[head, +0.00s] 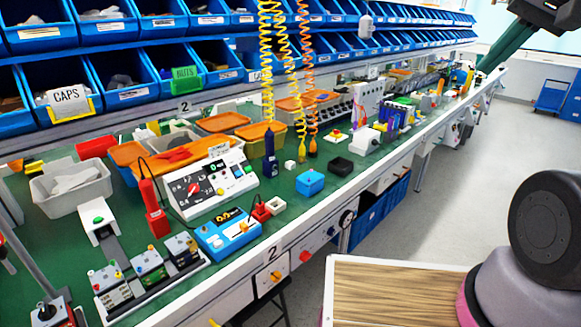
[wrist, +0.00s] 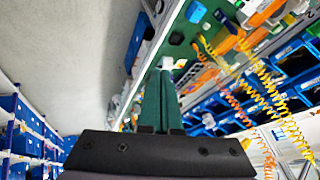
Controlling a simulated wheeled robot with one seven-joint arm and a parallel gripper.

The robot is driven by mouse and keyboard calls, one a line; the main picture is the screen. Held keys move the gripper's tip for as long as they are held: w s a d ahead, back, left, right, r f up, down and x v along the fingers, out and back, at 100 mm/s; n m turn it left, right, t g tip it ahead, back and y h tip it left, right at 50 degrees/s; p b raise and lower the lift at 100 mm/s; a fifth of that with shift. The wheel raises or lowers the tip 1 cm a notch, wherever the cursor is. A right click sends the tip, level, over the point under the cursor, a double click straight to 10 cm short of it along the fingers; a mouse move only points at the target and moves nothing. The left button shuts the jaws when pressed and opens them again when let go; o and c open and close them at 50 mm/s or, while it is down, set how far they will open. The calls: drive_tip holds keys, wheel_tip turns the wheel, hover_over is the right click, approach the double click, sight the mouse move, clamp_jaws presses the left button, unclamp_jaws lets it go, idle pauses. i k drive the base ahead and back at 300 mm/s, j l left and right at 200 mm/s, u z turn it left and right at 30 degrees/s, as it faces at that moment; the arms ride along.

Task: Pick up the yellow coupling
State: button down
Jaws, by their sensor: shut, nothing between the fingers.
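Yellow coiled hoses hang over the green bench in the head view. A small yellow fitting (head: 301,153) at the lower end of one looks like the yellow coupling, though it is too small to be sure. It hangs a little above the bench, left of the orange hose's end. My gripper (head: 484,68) is at the upper right, far from it, with its green fingers angled down and left. In the wrist view my gripper (wrist: 165,74) has its fingers together and empty. Coiled hoses (wrist: 262,95) show there to the right; I cannot make out the coupling.
Blue bin racks (head: 125,75) line the back. A wooden-topped surface (head: 390,300) is at the front. The grey floor (head: 470,160) beside the bench is clear.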

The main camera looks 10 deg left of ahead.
sight(303, 148)
drive_tip(key=i+l+u, duration=0.1)
drive_tip(key=u, duration=0.4)
drive_tip(key=l+u, duration=0.15)
drive_tip(key=u, duration=0.3)
drive_tip(key=i+l+u, duration=0.15)
drive_tip(key=l+u, duration=0.25)
drive_tip(key=l, duration=0.5)
drive_tip(key=i+l+u, duration=0.1)
drive_tip(key=l+u, duration=0.35)
drive_tip(key=l, duration=1.6)
drive_tip(key=i, duration=0.45)
